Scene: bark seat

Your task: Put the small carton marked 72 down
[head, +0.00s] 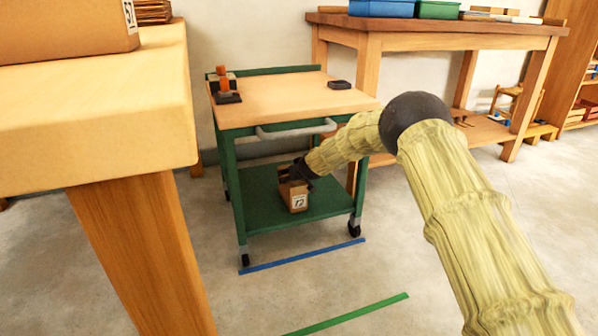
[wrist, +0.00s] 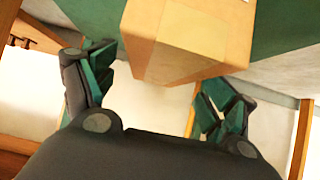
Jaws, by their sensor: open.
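The small carton (head: 295,197) stands upright on the lower green shelf of the cart (head: 262,215). Its white label reads 72 or 12; the print is too small to be sure. My gripper (head: 297,172) is at the carton's upper back part and hides some of it. In the wrist view my gripper (wrist: 155,88) has its fingers spread wide, one to each side. The carton (wrist: 178,62) lies ahead of and between the fingertips, with a visible gap on both sides.
The cart's wooden top (head: 290,98) and handle (head: 290,130) are above the shelf, close to my arm. A wooden bench (head: 470,32) stands behind at right. A table (head: 90,110) with a large carton (head: 65,30) is at near left. The floor in front is clear.

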